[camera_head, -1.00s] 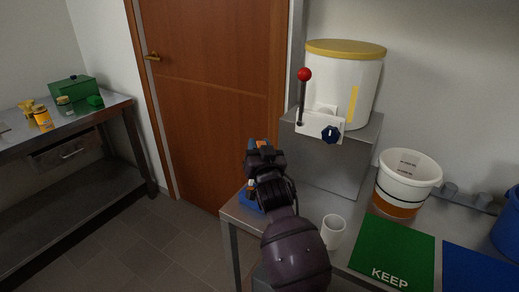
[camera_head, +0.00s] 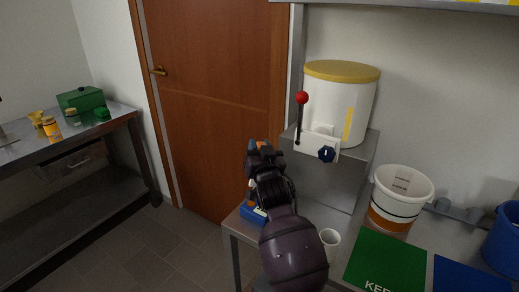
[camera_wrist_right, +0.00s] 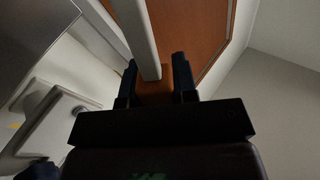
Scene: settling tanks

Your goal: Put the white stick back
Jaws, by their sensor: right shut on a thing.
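My right gripper (camera_head: 262,150) is raised above the left end of the steel table, in front of the door. In the right wrist view its fingers (camera_wrist_right: 156,80) are shut on the white stick (camera_wrist_right: 138,35), which runs from between them to the top of the picture. Behind it between the fingers is a brown-orange patch; I cannot tell whether it is part of the stick or the door. Below the gripper, a blue block (camera_head: 250,214) sits at the table's left corner, partly hidden by my right arm. My left gripper is out of view.
A white cup (camera_head: 330,240) stands beside my arm. A green mat (camera_head: 387,262), blue mat (camera_head: 468,276) and white bucket (camera_head: 402,190) are to the right. A yellow-lidded tank (camera_head: 340,95) with a red-knobbed lever (camera_head: 301,115) stands behind. A side table (camera_head: 100,135) is at left.

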